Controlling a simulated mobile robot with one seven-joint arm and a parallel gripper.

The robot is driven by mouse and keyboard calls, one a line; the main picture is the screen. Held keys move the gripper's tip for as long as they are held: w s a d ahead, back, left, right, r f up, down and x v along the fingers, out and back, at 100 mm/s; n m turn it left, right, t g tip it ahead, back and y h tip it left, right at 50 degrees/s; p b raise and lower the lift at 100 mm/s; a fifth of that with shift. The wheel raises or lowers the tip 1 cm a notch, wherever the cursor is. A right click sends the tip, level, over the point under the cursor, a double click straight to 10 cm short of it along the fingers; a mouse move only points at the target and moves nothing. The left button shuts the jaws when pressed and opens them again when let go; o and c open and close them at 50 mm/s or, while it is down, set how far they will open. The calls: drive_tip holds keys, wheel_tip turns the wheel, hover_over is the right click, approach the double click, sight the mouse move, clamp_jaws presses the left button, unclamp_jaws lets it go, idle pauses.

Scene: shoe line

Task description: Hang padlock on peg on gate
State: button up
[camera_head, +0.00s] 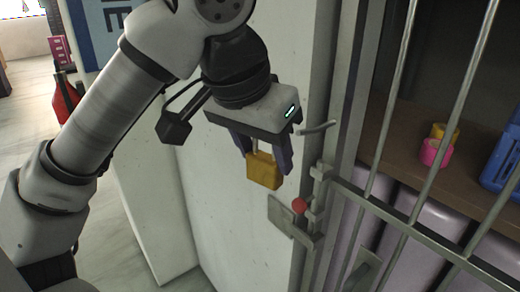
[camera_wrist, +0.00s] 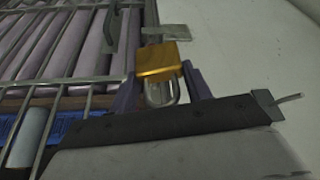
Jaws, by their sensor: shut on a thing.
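The yellow padlock (camera_head: 264,172) hangs body-down between the two fingers of my gripper (camera_head: 267,160), which is shut on it. In the wrist view the padlock (camera_wrist: 163,60) shows its gold body, with the grey shackle (camera_wrist: 162,93) between the fingers. The barred metal gate (camera_head: 420,238) is at the right. A red ball-shaped tip (camera_head: 299,206), apparently the peg's end, sits at the gate's latch side. The padlock is apart from it, above and to its left in the head view. In the wrist view the padlock seems to cover most of the peg.
A grey latch plate (camera_head: 290,220) is beside the red tip, and a thin metal rod (camera_head: 317,128) juts from the door frame near my gripper. Behind the bars, a shelf holds pink (camera_head: 435,152) and blue (camera_head: 503,160) items. A white wall (camera_head: 225,215) is below my gripper.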

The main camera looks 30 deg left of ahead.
sight(314, 129)
drive_tip(key=shift+w+d+f, duration=0.1)
drive_tip(key=shift+w+d, duration=0.45)
drive_tip(key=shift+w, duration=0.85)
drive_tip(key=shift+w+d+f, duration=0.1)
drive_tip(key=shift+w+d, duration=0.4)
drive_tip(key=shift+w, duration=0.95)
drive_tip(key=shift+w+d+f, duration=0.1)
drive_tip(key=shift+w+d, duration=0.45)
drive_tip(key=shift+w, duration=0.85)
drive_tip(key=shift+w+d+f, duration=0.25)
drive_tip(key=shift+w+f, duration=0.25)
drive_tip(key=shift+w, duration=0.25)
drive_tip(key=o, duration=1.2)
